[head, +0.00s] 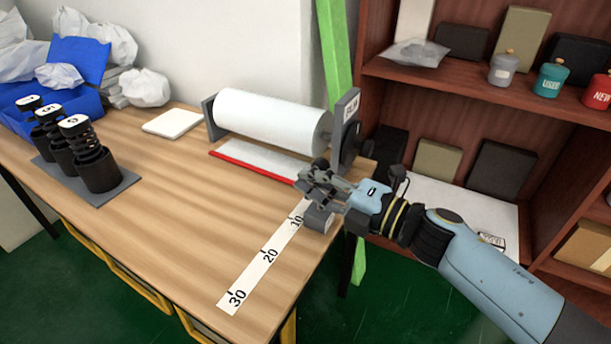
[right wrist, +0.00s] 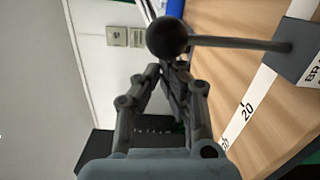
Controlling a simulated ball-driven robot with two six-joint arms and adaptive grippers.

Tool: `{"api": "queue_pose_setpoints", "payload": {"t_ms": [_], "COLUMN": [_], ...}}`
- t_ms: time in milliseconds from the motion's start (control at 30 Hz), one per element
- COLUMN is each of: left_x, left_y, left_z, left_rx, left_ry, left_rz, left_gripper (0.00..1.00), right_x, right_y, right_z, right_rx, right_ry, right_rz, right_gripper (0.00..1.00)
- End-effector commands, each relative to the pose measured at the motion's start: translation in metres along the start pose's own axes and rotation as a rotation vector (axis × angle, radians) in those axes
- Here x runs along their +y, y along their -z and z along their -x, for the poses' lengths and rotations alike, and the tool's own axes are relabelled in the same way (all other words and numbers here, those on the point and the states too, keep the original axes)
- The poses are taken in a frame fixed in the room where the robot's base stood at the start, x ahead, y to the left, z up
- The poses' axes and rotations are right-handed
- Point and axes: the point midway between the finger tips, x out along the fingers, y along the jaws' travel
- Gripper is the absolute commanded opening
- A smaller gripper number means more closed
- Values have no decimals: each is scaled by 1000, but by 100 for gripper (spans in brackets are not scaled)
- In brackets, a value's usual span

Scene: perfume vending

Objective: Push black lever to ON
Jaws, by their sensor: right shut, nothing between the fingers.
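The black lever shows in the right wrist view as a round black knob (right wrist: 168,38) on a thin dark rod (right wrist: 235,43). The rod runs right to a grey block (right wrist: 300,62) with partly cut-off lettering. In the head view a grey block (head: 319,218) sits at the table's right edge, below my right gripper (head: 308,178); the lever is hard to make out there behind the gripper. My right gripper is shut and empty, its fingertips (right wrist: 174,70) close to the knob. I cannot tell if they touch. No ON marking is readable. My left gripper is not in view.
A ruler strip (head: 265,258) runs along the table. Black cylinders (head: 98,172) stand left. A shelf (head: 480,98) stands right. The table's middle is clear.

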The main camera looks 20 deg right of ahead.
Motion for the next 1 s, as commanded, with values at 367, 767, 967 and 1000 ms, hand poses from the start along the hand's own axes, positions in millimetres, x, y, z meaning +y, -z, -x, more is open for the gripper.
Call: {"api": "queue_pose_setpoints", "payload": {"t_ms": [367, 767, 967, 1000], "left_x": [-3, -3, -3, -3], "left_y": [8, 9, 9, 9], "left_z": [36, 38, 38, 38], "left_rx": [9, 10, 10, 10], "left_ry": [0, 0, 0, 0], "left_rz": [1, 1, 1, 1], "left_gripper": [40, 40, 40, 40], "right_x": [6, 1, 0, 0], "right_y": [-38, -57, -60, -60], "right_z": [-4, -6, -6, -6], "right_rx": [-2, -1, -1, -1], "right_ry": [30, 34, 35, 35], "right_rz": [-306, -362, -361, -361], "right_gripper": [0, 0, 0, 0]}}
